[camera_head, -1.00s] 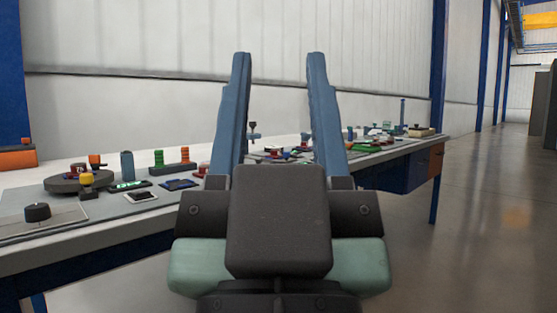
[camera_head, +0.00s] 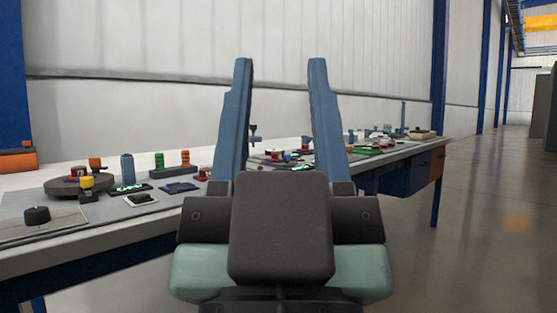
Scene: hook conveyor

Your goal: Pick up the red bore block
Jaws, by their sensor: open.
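My gripper (camera_head: 281,62) is open and empty. Its two blue fingers point up and away, in front of the workbench (camera_head: 130,233). Small red pieces lie on the bench: one (camera_head: 202,174) just left of the left finger, and one (camera_head: 275,155) seen between the fingers, farther off. I cannot tell which of these, if any, is the red bore block. The fingers and the gripper body hide part of the bench.
The bench holds a dark turntable (camera_head: 62,187), a black knob on a plate (camera_head: 37,215), a grey cylinder (camera_head: 127,167) and green and orange stacks (camera_head: 185,158). A wall stands behind. The floor (camera_head: 470,240) at right is clear.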

